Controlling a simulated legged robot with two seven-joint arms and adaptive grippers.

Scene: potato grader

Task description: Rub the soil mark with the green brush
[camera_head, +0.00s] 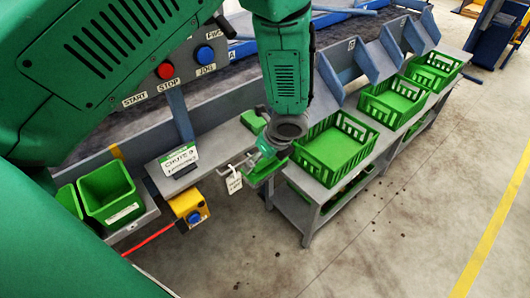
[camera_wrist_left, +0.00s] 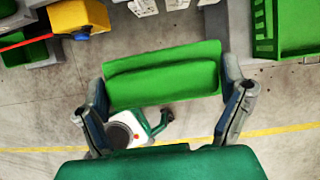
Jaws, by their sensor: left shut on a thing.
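My left gripper (camera_head: 266,152) hangs from the arm over the front edge of the grey bench. In the left wrist view, my left gripper (camera_wrist_left: 166,92) is shut on the green brush (camera_wrist_left: 163,76), a wide green block between the two fingers. The green brush (camera_head: 262,172) also shows below the gripper in the head view, partly hidden by it. Its bristles cannot be made out. I cannot make out a soil mark for certain in either view. My right gripper is not in view.
Green crates (camera_head: 337,150) stand on the grey bench (camera_head: 308,188) to the right. The floor in front is clear, with dark specks.

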